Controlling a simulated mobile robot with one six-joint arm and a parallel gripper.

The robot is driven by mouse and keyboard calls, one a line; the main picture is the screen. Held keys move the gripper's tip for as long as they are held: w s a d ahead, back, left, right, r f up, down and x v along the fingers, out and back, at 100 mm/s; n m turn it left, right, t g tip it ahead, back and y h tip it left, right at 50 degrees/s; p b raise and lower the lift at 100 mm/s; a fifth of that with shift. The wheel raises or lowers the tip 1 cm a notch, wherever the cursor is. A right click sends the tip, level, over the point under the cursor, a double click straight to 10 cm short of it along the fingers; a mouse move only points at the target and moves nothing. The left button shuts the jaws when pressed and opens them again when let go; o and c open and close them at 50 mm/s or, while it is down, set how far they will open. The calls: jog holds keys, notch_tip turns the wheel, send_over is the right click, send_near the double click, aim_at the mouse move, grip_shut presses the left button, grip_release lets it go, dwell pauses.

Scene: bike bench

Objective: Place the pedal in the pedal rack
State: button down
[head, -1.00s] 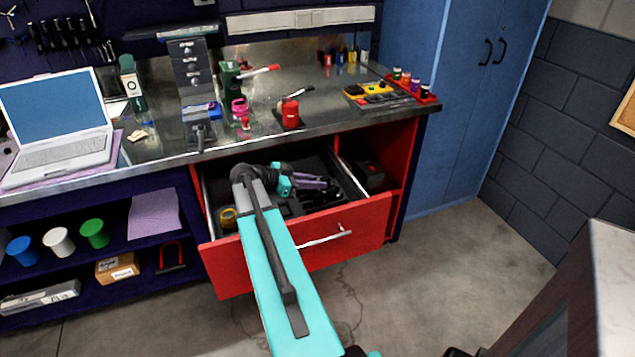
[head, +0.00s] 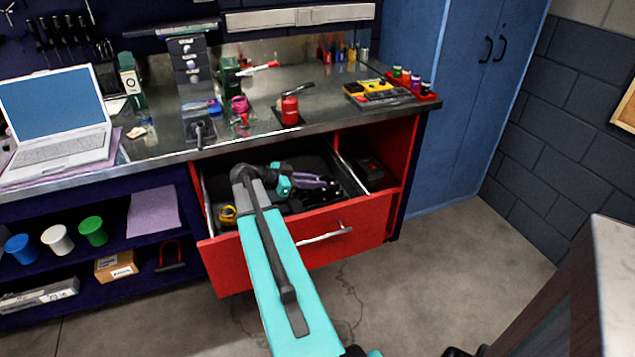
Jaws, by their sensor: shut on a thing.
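My gripper (head: 326,184), with purple fingers, is down inside the open red drawer (head: 350,228) under the bench top. It is shut on a small dark thing (head: 318,196), which looks like the pedal. The thing is dark against the dark drawer floor, so its outline and tilt are hard to tell. I cannot tell whether it touches the drawer floor. The pedal rack cannot be told apart clearly among the dark shapes in the drawer. My forearm and wrist hide part of the drawer's middle.
A yellow roll (head: 228,214) lies at the drawer's left. The drawer's side walls and front edge enclose my gripper. The metal bench top (head: 330,110) overhangs behind, with a red bottle (head: 290,110) near its edge. A dark box (head: 370,170) sits right of the drawer.

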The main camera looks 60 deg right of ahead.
jog(key=shift+a+f+b, duration=0.1)
jog(key=shift+f+b, duration=0.25)
jog(key=shift+f, duration=0.15)
jog(key=c, duration=1.7)
grip_release()
jog(key=shift+s+f, duration=0.1)
jog(key=shift+r+p, duration=0.25)
jog(key=shift+p, duration=0.1)
jog(key=shift+r+p, duration=0.45)
jog(key=shift+p, duration=0.3)
jog(key=shift+b+v, duration=1.25)
jog(key=shift+v, duration=4.75)
jog(key=shift+r, duration=0.2)
